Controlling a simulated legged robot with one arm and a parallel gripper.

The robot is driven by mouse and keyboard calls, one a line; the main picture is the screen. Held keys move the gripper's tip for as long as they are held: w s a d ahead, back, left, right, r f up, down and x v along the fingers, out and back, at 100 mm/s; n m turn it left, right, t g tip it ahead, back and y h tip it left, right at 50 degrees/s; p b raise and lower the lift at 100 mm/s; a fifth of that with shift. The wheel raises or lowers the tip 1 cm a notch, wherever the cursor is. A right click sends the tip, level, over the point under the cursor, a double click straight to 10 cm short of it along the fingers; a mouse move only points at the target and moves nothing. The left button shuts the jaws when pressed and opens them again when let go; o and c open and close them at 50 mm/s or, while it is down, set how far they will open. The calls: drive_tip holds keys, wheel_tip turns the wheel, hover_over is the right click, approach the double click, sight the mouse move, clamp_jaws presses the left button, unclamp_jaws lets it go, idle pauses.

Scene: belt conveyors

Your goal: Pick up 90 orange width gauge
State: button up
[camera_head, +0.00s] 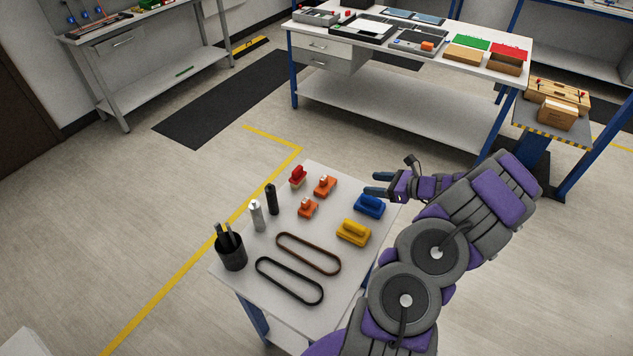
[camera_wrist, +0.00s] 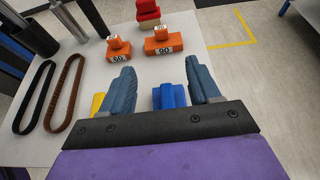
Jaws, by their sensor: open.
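The 90 orange width gauge (camera_wrist: 163,43) is an orange block with a raised knob and a white label reading 90. It stands on the small white table, and in the head view it is the farther orange gauge (camera_head: 325,187). A similar orange gauge labelled 60 (camera_wrist: 118,51) stands beside it, nearer in the head view (camera_head: 308,208). My gripper (camera_head: 375,184) is open and empty above the table's right edge, apart from the 90 gauge. In the wrist view a blue block (camera_wrist: 170,96) shows between the fingers, in front of the gauges.
A red-topped block (camera_head: 298,177) stands behind the gauges. A yellow block (camera_head: 353,233) sits near the blue block. A black and a silver cylinder (camera_head: 257,215), a pen cup (camera_head: 230,250), a brown belt (camera_head: 308,253) and a black belt (camera_head: 289,281) share the table (camera_head: 240,286).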

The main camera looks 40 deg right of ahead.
drive_tip(key=shift+w+d+f, duration=0.1)
drive_tip(key=shift+f, duration=0.15)
drive_tip(key=b, duration=0.3)
approach(327, 179)
drive_tip(key=shift+x, duration=0.95)
drive_tip(key=x, duration=0.5)
drive_tip(key=shift+w+a+b, duration=0.25)
drive_tip(key=shift+a+b, duration=0.1)
drive_tip(key=shift+w, duration=0.25)
drive_tip(key=shift+d, duration=0.1)
clamp_jaws()
